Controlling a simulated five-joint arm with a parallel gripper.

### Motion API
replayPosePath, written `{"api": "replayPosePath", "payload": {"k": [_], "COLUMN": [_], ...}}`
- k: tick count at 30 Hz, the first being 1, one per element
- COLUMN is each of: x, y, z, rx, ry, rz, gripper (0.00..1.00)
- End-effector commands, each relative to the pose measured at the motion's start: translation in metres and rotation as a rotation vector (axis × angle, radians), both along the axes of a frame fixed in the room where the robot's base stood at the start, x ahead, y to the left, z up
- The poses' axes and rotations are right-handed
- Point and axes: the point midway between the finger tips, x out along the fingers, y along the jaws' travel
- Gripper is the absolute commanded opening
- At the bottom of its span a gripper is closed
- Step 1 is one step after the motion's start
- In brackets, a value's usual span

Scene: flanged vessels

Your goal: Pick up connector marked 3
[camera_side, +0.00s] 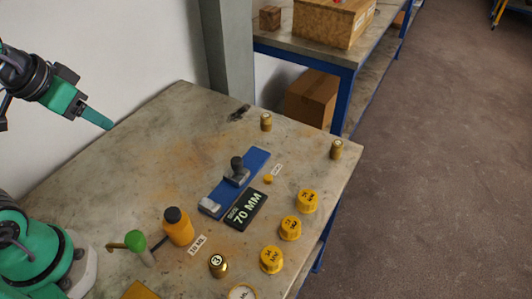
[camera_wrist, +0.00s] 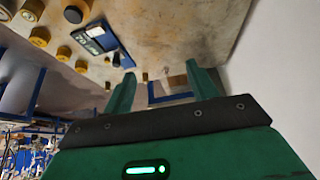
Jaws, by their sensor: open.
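The connector marked 3 (camera_side: 218,265) is a small brass cylinder standing upright near the front of the table in the side view, its pale top face showing a 3. I cannot make it out for certain in the wrist view. My gripper (camera_side: 108,124) is high at the left in the side view, well away from the connector. In the wrist view its two green fingers are apart, with nothing between them (camera_wrist: 160,70).
Close to the connector are an orange bottle (camera_side: 179,227), a green-topped item (camera_side: 136,241) and several yellow caps (camera_side: 271,260). A blue gauge (camera_side: 243,175) and black 70 MM plate (camera_side: 245,210) lie mid-table. Two brass cylinders (camera_side: 266,122) (camera_side: 336,149) stand farther back. The left table area is clear.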

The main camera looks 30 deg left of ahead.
Motion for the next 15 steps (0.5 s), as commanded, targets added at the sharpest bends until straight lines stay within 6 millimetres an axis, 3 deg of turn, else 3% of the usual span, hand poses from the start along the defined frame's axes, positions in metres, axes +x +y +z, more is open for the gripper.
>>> {"api": "replayPosePath", "payload": {"k": [8, 15], "x": [0.013, 0.028], "y": [-0.023, -0.064], "z": [-0.009, -0.025], "rx": [0.091, 0.232], "ry": [0.047, 0.098], "rz": [-0.273, -0.722], "gripper": [0.58, 0.58]}}
